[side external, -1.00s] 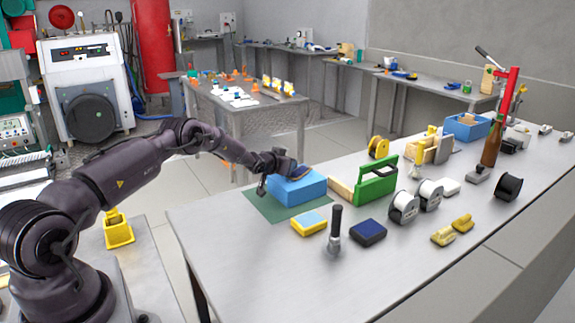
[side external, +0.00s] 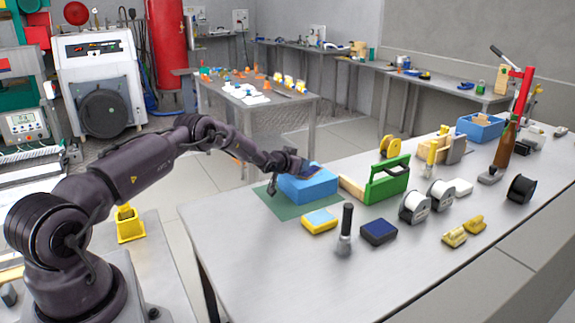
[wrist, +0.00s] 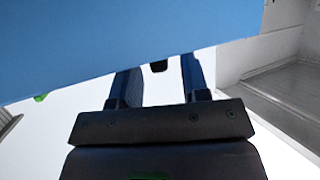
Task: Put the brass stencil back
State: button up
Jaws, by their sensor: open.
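I cannot make out the brass stencil in either view. My gripper (side external: 273,187) is at the near left side of a blue block or box (side external: 310,187) on a green mat (side external: 270,200), with my wrist just above the block's left end. In the wrist view the blue block (wrist: 90,45) fills the top, and the two fingers of my gripper (wrist: 156,72) run up to its edge, apart, with their tips hidden there.
Right of the mat stand a green-handled frame (side external: 387,183), white spools (side external: 414,207), a red lever press (side external: 522,92) and a blue bin (side external: 480,127). The table's front left is clear.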

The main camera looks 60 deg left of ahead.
jog(key=f+v, duration=0.1)
jog(key=v, duration=1.1)
jog(key=d+r+m+g+h, duration=0.1)
jog(key=d+r, duration=0.7)
jog(key=r, duration=0.4)
jog(key=s+d+r+m+g+h, duration=0.1)
jog(key=s+d+r+g, duration=0.1)
jog(key=s+d+r, duration=0.4)
jog(key=s+d+r+m+g+h, duration=0.1)
jog(key=s+d+r+g, duration=0.1)
jog(key=s+d+r, duration=0.5)
jog(key=s+d, duration=0.4)
jog(key=d, duration=0.1)
jog(key=shift+s+r+h, duration=0.15)
jog(key=shift+s+h, duration=0.1)
jog(key=shift+h, duration=0.05)
jog(key=shift+o, duration=0.5)
jog(key=s+d+m+g+h, duration=0.1)
jog(key=s+d, duration=0.5)
jog(key=s, duration=0.6)
jog(key=shift+s+f+m+g+h, duration=0.3)
jog(key=shift+s+f+g+h, duration=0.1)
jog(key=shift+g, duration=0.1)
jog(key=shift+w, duration=0.1)
